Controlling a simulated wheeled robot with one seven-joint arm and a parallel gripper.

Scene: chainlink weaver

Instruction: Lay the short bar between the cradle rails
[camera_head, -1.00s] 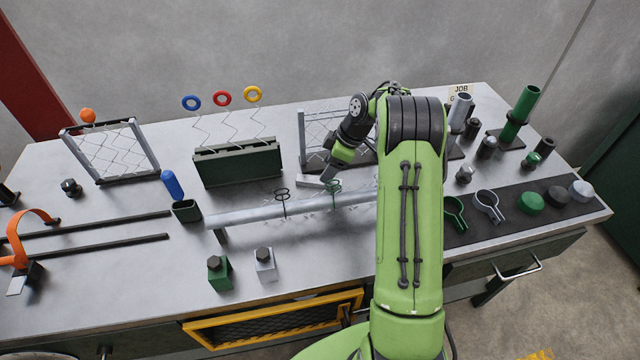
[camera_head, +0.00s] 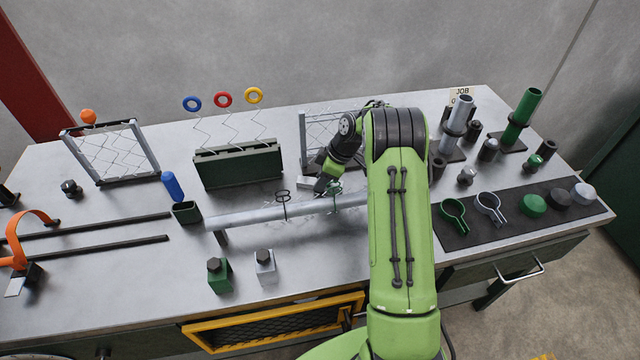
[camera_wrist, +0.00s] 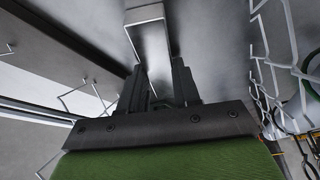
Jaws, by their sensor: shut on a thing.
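My gripper (camera_head: 319,184) is over the middle of the bench, behind the long grey tube. In the wrist view its dark fingers (camera_wrist: 157,88) are shut on a short pale metal bar (camera_wrist: 148,38), which extends beyond the fingertips. The bar's pale end (camera_head: 305,182) shows just left of the gripper in the head view. I cannot tell whether it touches the bench. Two parallel dark rails, a rear one (camera_head: 110,225) and a front one (camera_head: 110,249), lie apart at the left of the bench; they may be the cradle rails.
The grey tube (camera_head: 245,215) with wire rings lies in front of my gripper. A dark green block (camera_head: 238,168) with ring-topped wires is to the left. A chain-link frame (camera_head: 303,140) stands behind. Green (camera_head: 219,279) and silver (camera_head: 265,267) blocks stand at the front.

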